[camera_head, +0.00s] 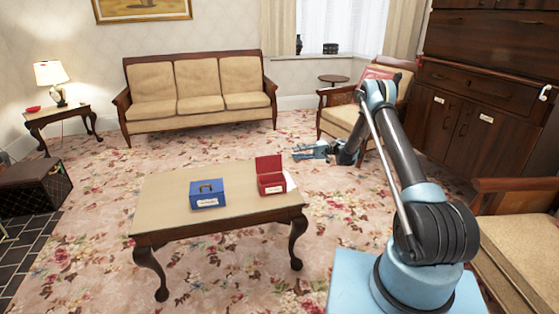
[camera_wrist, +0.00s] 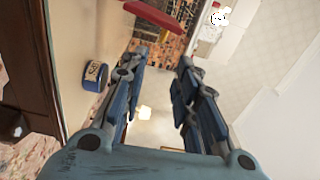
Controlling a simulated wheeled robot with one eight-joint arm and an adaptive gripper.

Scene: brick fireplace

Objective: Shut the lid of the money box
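A red box (camera_head: 271,183) stands on the right side of the coffee table with its lid (camera_head: 269,166) raised. A blue box (camera_head: 207,194) with a handle stands to its left, its lid shut. Both have white labels too small to read. My gripper (camera_head: 297,150) is just right of the raised red lid, apart from it in the picture and pointing left. In the wrist view my gripper (camera_wrist: 162,57) has its fingers spread with nothing between them. The blue box (camera_wrist: 95,76) shows at the left there. A red piece (camera_wrist: 155,14) at the top may be the lid.
The wooden coffee table (camera_head: 160,197) has bare top around the boxes. A sofa (camera_head: 195,95) stands behind, an armchair (camera_head: 345,112) at back right, and a dark cabinet (camera_head: 440,117) at right. Open carpet (camera_head: 230,275) lies in front.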

